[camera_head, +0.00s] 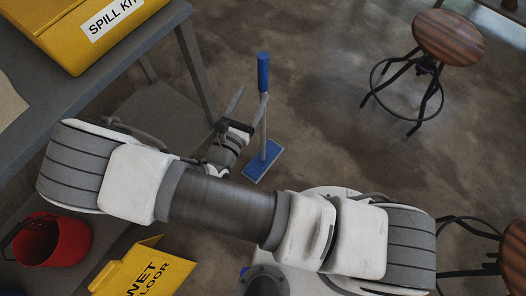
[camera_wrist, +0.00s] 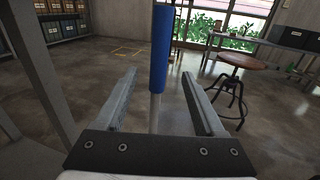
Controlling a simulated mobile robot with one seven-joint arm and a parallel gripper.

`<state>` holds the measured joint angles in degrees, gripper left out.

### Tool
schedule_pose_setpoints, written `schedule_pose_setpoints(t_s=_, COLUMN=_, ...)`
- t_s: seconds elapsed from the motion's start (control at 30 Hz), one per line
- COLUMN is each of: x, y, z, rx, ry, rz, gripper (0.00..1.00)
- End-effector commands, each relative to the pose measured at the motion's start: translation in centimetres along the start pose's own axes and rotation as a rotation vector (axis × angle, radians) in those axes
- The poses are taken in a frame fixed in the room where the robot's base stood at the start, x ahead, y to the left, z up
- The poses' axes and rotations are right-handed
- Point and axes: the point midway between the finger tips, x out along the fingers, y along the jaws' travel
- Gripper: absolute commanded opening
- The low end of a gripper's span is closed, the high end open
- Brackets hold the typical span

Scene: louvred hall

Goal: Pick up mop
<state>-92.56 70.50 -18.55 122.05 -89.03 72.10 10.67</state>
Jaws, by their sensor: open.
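The mop stands upright on the floor, with a blue grip (camera_head: 263,72) on a thin grey pole and a flat blue head (camera_head: 263,161). In the wrist view its blue grip (camera_wrist: 160,48) and pole show between my two fingers; the mop head is hidden there. My gripper (camera_head: 248,94) is open and empty, at the pole below the blue grip. In the head view one finger overlaps the pole. In the wrist view my gripper (camera_wrist: 159,74) has a finger on each side of the pole, without visible contact.
A grey table (camera_head: 38,111) with a yellow spill kit case (camera_head: 75,25) stands at left. A red bucket (camera_head: 62,240) and yellow wet floor sign (camera_head: 143,272) are below. A wooden stool (camera_head: 448,38) stands at right; the floor between is clear. Shelves with boxes (camera_wrist: 60,22) line the back.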

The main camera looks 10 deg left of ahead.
Motion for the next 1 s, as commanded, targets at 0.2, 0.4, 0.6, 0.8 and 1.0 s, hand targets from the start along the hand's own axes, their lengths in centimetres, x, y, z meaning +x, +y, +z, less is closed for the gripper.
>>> schedule_pose_setpoints(t_s=0.2, x=3.0, y=0.0, z=-0.1, rx=0.001, ry=0.001, rz=-0.002, gripper=0.71)
schedule_pose_setpoints(t_s=0.4, x=4.4, y=0.0, z=-0.5, rx=0.001, ry=0.000, rz=-0.003, gripper=0.71)
schedule_pose_setpoints(t_s=0.6, x=7.4, y=0.1, z=-1.0, rx=0.002, ry=-0.001, rz=-0.002, gripper=0.71)
schedule_pose_setpoints(t_s=0.8, x=8.6, y=0.1, z=-0.8, rx=0.001, ry=0.001, rz=0.000, gripper=0.71)
schedule_pose_setpoints(t_s=1.0, x=8.6, y=0.1, z=-0.8, rx=0.001, ry=0.001, rz=0.000, gripper=0.66)
